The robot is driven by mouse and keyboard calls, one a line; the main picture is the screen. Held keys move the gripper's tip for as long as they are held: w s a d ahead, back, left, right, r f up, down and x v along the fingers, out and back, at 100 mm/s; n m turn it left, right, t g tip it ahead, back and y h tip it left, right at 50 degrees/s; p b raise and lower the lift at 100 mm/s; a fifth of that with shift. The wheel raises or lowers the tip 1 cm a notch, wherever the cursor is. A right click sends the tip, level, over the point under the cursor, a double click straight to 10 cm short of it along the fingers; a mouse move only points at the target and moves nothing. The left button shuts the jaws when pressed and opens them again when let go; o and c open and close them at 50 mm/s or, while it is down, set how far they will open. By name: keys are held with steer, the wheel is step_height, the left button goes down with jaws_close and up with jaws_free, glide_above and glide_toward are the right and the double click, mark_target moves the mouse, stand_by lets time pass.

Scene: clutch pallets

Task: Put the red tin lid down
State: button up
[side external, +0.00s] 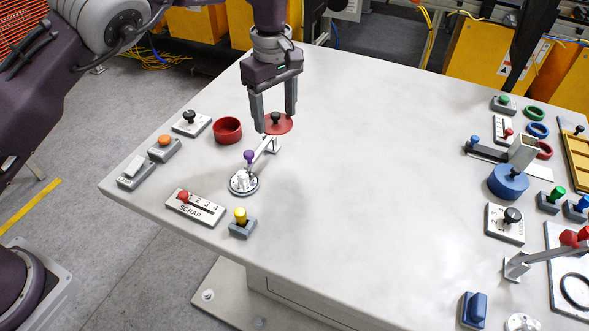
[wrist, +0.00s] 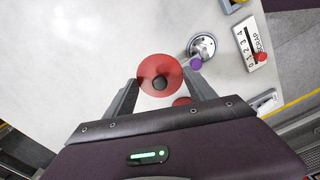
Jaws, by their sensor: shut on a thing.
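The red tin lid (side external: 285,127) is a flat red disc with a black knob on top. My gripper (side external: 276,120) is shut on it, with one finger at each side of its rim. In the wrist view the lid (wrist: 150,90) lies level between the fingertips of my gripper (wrist: 160,83), knob towards the camera. The lid appears held above the table; the exact gap is hard to tell. The open round red tin (side external: 227,131) stands on the table to the left of the lid. In the wrist view only a sliver of the tin (wrist: 181,102) shows past the lid.
A lever with a purple knob (side external: 249,156) on a round metal base stands close in front of the lid. A SCRAP slider panel (side external: 195,207), a yellow button (side external: 240,216) and several switch boxes line the left edge. The table's middle is clear; more fixtures crowd the right.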

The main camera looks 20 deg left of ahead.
glide_toward(301, 180)
step_height(301, 180, down, 6)
steer(key=shift+f, duration=0.25)
steer(key=shift+f, duration=0.1)
steer(key=o, duration=1.3)
step_height(301, 180, up, 12)
steer(key=shift+r, duration=0.15)
